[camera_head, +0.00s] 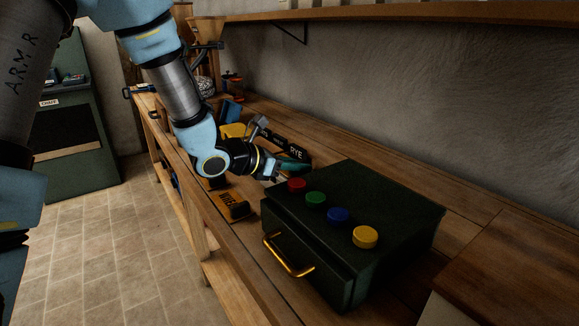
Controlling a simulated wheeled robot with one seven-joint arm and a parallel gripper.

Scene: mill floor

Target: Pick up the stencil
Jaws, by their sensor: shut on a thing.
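The stencil, a dark plate marked RYE (297,153), shows tilted just beyond my gripper, over the workbench. My gripper (279,170) is shut, close to the far left corner of the dark green box. It is shut on what I take to be the stencil, though the wrist and fingers hide the contact. A small green piece (294,165) shows right beside the fingertips; I cannot tell what it belongs to.
The green box (395,205) has red, green, blue and yellow knobs on top and a brass-handled drawer (289,257). A dark-and-yellow block (232,205) lies left of it. A grey hammer-like tool (258,126) and a yellow item (232,130) are behind. A shelf (400,14) runs above.

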